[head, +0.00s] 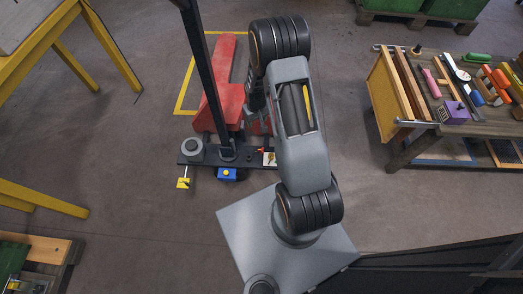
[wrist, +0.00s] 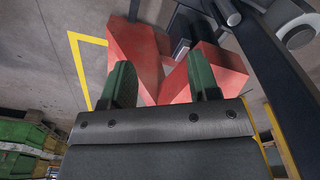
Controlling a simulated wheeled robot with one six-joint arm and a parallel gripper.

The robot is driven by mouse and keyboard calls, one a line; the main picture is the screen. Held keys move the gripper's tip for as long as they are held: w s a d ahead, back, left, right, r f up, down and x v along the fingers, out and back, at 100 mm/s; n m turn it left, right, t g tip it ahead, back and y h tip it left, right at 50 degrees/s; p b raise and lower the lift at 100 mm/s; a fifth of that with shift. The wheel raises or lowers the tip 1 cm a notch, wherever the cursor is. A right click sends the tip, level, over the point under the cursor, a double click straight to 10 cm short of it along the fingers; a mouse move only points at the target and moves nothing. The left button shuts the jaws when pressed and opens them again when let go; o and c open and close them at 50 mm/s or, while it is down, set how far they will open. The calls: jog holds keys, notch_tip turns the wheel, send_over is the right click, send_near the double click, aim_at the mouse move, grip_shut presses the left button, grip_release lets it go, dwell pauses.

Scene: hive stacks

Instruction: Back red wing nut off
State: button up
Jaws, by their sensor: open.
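A small red part (head: 261,151), which looks like the red wing nut, shows in the head view on the dark crossbar (head: 207,157), beside a small white plate (head: 269,159). It is too small to make out its wings, and I cannot pick it out in the wrist view. My gripper (wrist: 160,62) is open and empty, with two green fingers apart in the wrist view. Behind the fingers are the red forks of a pallet truck (wrist: 134,55). In the head view my arm largely hides the gripper, so its distance to the red part is unclear.
A black post (head: 203,75) rises from the crossbar. A tool bench (head: 408,145) stands right, yellow frames left.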

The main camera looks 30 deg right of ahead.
jog(key=b, duration=0.4)
send_over(262, 150)
jog(key=shift+g, duration=0.3)
notch_tip(262, 150, down, 16)
jog(key=shift+w+f, duration=0.1)
jog(key=shift+f, duration=0.05)
jog(key=shift+f+b, duration=2.55)
jog(key=shift+f, duration=0.85)
jog(key=shift+c, duration=0.4)
jog(key=c, duration=0.7)
jog(key=shift+n, duration=0.6)
jog(key=shift+n, duration=0.6)
